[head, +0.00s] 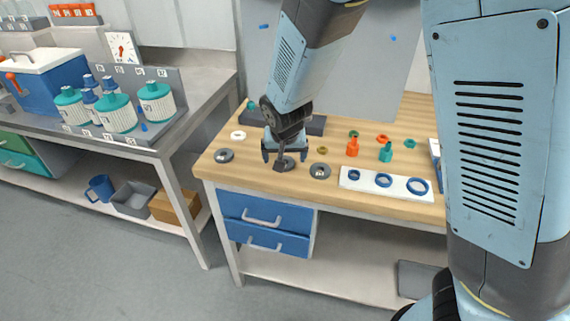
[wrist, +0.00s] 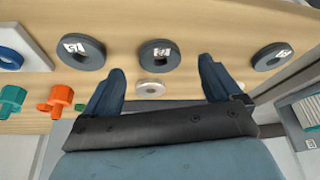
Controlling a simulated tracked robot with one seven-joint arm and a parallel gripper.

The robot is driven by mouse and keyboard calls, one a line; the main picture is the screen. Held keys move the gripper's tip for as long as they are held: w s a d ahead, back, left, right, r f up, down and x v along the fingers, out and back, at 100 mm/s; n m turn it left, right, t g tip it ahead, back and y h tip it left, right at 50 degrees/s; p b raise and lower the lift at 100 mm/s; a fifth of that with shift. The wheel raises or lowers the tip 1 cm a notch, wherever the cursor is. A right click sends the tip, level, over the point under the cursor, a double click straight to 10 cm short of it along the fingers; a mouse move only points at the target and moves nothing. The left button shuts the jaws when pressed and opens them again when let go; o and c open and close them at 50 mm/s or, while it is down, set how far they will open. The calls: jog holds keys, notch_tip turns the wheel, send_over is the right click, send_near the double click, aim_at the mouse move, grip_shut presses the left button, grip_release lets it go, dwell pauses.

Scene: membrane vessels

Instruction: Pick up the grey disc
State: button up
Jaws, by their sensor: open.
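Three grey discs lie in a row along the front of the wooden bench top: a left one (head: 224,155), a middle one (head: 289,165) and a right one (head: 320,170). In the wrist view they show as the right disc (wrist: 81,52), the middle disc (wrist: 160,57) and the left disc (wrist: 272,57), each with a small white label. My gripper (head: 284,157) is open and empty over the middle disc, which it partly hides in the head view. In the wrist view the middle disc shows just past the gap between the fingertips (wrist: 160,72).
Near my gripper lie a white ring (head: 238,135), an orange fitting (head: 352,147), a teal fitting (head: 386,152) and small coloured rings. A white board (head: 350,181) with blue rings lies at right. A grey side bench (head: 205,90) at left carries filter vessels (head: 117,112).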

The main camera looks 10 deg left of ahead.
aim_at(285, 159)
jog(key=shift+w+f, duration=0.6)
jog(key=shift+f, duration=0.05)
jog(key=shift+x, duration=1.35)
jog(key=shift+w+a, duration=0.1)
jog(key=shift+c, duration=0.4)
jog(key=c, duration=1.1)
